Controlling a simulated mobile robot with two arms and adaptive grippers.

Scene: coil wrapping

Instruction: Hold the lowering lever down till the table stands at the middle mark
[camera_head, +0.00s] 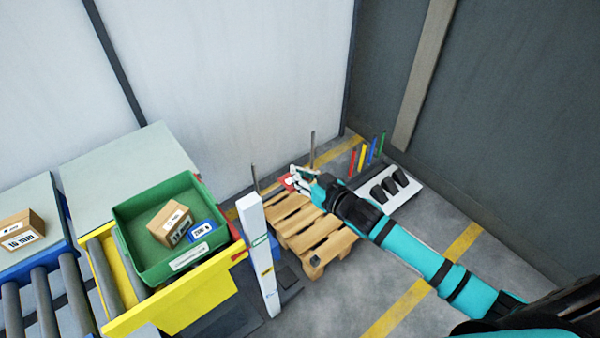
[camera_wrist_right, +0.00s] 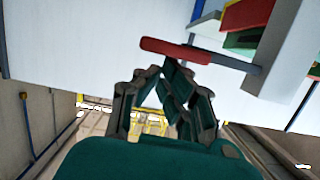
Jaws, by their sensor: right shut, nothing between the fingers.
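The lift table (camera_head: 185,292) is yellow-sided with rollers and carries a green crate (camera_head: 150,262). A white post (camera_head: 256,265) with small coloured labels stands at its right. A red piece (camera_head: 240,255) sits at the table's side by the post; I cannot tell which mark it meets. My right gripper (camera_head: 292,181) is shut and empty, at a red-handled lever (camera_head: 286,184) above the pallet. In the right wrist view the red handle (camera_wrist_right: 175,50) lies just beyond the fingertips (camera_wrist_right: 165,72), on a grey rod towards the post (camera_wrist_right: 285,55). Contact is unclear. My left gripper is out of view.
A wooden pallet (camera_head: 318,245) lies on the floor behind the post. A white rack with black pieces (camera_head: 385,195) and several coloured upright rods (camera_head: 367,157) stand at its right. A blue-sided roller conveyor (camera_head: 35,262) with a cardboard box (camera_head: 20,230) is at the left.

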